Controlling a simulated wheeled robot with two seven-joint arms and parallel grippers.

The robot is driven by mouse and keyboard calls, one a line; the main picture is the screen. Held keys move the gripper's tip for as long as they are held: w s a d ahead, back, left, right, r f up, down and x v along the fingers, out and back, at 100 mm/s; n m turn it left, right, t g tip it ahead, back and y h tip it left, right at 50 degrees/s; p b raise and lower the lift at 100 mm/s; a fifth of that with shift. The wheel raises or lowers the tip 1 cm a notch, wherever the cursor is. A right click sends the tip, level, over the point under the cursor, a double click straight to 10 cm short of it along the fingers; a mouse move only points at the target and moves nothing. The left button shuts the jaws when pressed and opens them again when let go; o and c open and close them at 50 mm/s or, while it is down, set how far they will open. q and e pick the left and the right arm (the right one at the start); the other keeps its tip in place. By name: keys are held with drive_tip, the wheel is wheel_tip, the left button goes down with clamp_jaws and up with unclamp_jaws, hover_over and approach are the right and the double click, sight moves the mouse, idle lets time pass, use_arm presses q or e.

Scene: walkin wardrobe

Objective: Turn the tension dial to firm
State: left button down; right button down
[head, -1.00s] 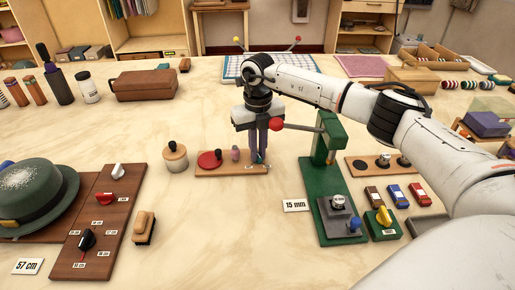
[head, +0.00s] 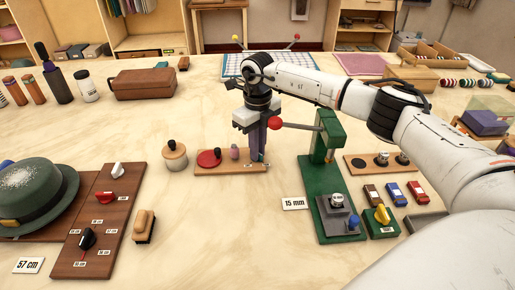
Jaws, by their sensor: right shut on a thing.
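My right gripper (head: 258,158) points down at the right end of a small wooden board (head: 205,170). Its fingers are shut on a small knob there, which they hide almost wholly. I cannot read where the knob points. The board also carries a red disc (head: 209,158) with a dark knob and a small pinkish peg (head: 235,152). A small white label (head: 248,168) sits at the board's front edge, too small to read. My left gripper is not in view.
A green press (head: 322,190) with a red-ended lever stands close right of my gripper. A round wooden pot (head: 174,157) stands left of the board. Further left are a dial panel (head: 88,235) and a green hat (head: 38,195). The table in front of the board is clear.

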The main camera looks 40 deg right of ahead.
drive_tip(key=shift+r, duration=0.1)
drive_tip(key=c, duration=1.8)
unclamp_jaws()
wheel_tip(320, 180, up, 10)
drive_tip(key=shift+r, duration=0.15)
